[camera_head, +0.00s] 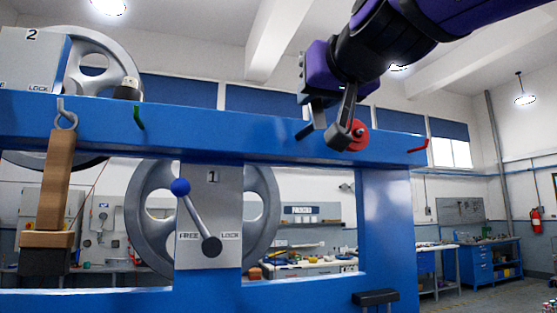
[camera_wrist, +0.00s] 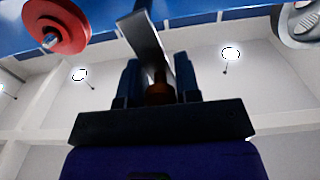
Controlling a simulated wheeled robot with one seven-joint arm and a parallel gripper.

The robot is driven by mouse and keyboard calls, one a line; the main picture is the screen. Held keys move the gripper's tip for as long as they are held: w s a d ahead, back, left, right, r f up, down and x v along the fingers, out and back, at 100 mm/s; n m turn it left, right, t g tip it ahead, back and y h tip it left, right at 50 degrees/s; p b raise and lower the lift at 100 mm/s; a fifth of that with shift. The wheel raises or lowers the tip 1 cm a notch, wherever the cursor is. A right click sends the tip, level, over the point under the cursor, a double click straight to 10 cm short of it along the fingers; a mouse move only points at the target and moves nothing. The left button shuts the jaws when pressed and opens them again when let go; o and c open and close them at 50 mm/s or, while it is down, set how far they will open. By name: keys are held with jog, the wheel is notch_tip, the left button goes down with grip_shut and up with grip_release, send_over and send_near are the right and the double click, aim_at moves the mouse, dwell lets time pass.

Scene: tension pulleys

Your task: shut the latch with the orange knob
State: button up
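The latch is a grey metal bar (camera_head: 347,106) at the right end of the blue beam, below my gripper, with its dark foot block (camera_head: 338,137) on the beam. In the wrist view the bar (camera_wrist: 147,38) runs from the beam down to a dull orange knob (camera_wrist: 158,92), which lies in shade. My gripper (camera_wrist: 158,84) has its two dark fingers apart, one on each side of the knob. Narrow gaps seem to show beside it; contact is not clear. In the head view the knob is hidden.
A red disc (camera_head: 360,133) sits right beside the latch. The blue beam (camera_head: 240,130) carries green (camera_head: 139,118) and red (camera_head: 418,146) hooks. A blue-knobbed lever (camera_head: 196,214) on plate 1 tilts toward FREE.

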grip_shut()
jog(key=shift+d+m, duration=0.1)
jog(key=shift+m, duration=0.2)
jog(key=d+f+m, duration=0.2)
jog(key=m, duration=0.7)
jog(key=w+d+f+m, duration=0.1)
jog(key=d+f+m, duration=0.1)
jog(key=m, duration=0.8)
jog(key=shift+w+d, duration=0.15)
jog(key=shift+d, duration=0.2)
jog(key=shift+m, duration=0.3)
jog(key=o, duration=0.6)
grip_release()
jog(key=shift+f, duration=0.1)
